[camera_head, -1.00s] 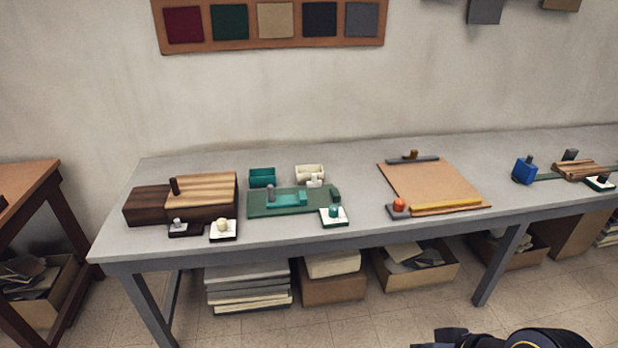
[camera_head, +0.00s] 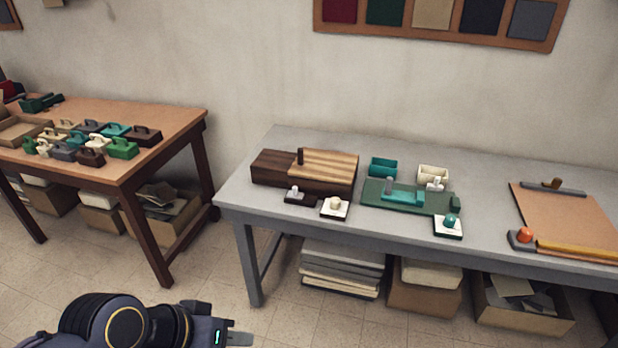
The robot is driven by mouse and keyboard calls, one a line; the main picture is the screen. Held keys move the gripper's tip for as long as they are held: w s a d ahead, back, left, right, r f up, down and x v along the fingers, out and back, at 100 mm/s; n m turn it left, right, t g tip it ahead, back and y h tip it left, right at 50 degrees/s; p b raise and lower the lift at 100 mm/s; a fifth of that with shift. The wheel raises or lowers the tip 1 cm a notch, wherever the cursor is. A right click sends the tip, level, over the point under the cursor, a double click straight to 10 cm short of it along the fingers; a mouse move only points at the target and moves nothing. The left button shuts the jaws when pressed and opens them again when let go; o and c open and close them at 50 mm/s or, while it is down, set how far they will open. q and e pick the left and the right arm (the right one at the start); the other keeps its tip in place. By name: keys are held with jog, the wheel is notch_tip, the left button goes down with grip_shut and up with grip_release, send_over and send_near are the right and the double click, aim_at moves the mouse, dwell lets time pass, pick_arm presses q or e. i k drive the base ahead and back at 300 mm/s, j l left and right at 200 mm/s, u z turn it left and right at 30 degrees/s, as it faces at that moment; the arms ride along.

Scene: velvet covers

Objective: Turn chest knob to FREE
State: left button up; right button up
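A wooden chest (camera_head: 270,175) with a dark body and a striped, lighter lid (camera_head: 325,164) sits at the left end of the grey table. A small dark post (camera_head: 300,156) stands on the lid. In front of the chest are a cream round knob (camera_head: 335,203) on a white plate and a small grey knob (camera_head: 295,191) on a dark base. The knob markings are too small to read. My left gripper (camera_head: 240,339) is low at the bottom edge, in front of and below the table, far from the chest. Its fingers are mostly cut off. My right gripper is out of view.
The grey table (camera_head: 250,205) also holds a green fixture (camera_head: 375,195) with a teal knob (camera_head: 452,220), two small boxes and a brown board (camera_head: 565,215). A brown table (camera_head: 170,115) with several small blocks stands left. A floor gap separates the tables.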

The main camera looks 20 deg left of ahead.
aim_at(335, 202)
jog(key=i+z, duration=0.45)
jog(key=i, duration=0.4)
